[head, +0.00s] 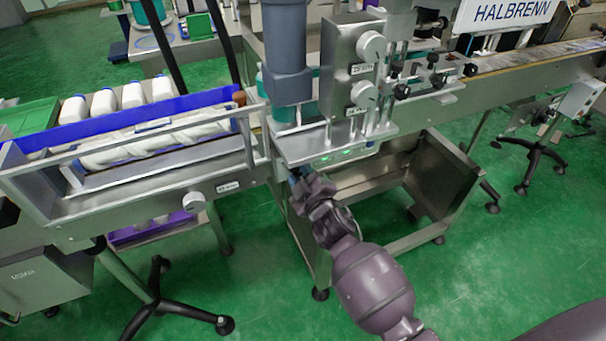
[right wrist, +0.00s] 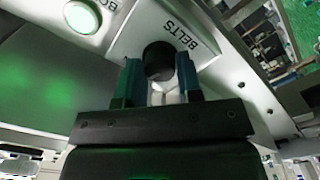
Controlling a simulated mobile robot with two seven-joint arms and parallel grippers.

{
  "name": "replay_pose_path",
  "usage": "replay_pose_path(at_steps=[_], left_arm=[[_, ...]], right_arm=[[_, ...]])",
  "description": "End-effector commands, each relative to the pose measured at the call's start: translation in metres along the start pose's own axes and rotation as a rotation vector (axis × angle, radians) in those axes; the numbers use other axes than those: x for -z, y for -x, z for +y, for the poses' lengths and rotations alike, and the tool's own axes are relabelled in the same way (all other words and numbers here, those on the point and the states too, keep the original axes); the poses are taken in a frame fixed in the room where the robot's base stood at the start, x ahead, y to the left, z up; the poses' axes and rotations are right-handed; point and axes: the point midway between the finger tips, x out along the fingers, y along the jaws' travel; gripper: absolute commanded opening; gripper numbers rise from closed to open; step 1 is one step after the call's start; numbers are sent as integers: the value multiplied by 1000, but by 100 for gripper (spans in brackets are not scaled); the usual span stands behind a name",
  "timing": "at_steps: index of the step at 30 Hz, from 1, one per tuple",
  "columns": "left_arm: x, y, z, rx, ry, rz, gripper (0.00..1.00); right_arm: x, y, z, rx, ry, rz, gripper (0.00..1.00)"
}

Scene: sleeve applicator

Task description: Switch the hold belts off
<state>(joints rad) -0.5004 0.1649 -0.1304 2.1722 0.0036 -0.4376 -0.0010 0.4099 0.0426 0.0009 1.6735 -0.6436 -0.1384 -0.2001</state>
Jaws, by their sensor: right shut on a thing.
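The hold belts switch is a black round knob (right wrist: 159,60) beside the lettering BELTS in the right wrist view. It sits on a pale metal panel (right wrist: 205,75). My right gripper (head: 294,176) reaches up to the underside front of the machine's metal shelf in the head view. In the right wrist view its two dark fingers (right wrist: 158,72) stand on either side of the knob and are shut on it. In the head view the knob is hidden by the gripper. My left gripper is in neither view.
A lit green-white button (right wrist: 82,16) is near the knob. Two grey knobs (head: 371,47) are on an upright box above the shelf (head: 330,143). A conveyor with white bottles (head: 103,103) is at left.

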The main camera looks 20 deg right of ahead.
Motion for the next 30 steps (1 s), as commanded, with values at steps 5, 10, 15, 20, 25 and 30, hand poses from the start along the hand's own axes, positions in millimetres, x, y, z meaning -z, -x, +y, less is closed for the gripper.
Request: replay_pose_path(at_steps=[5,10,15,20,25,30], left_arm=[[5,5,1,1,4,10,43],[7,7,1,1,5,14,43],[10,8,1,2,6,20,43],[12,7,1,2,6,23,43],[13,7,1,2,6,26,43],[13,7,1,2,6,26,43]], right_arm=[[2,0,2,-2,168,1,9],[1,0,1,-1,329,1,9],[1,0,1,-1,491,1,9],[0,0,1,0,641,1,9],[0,0,1,1,788,0,9],[0,0,1,1,906,0,9]])
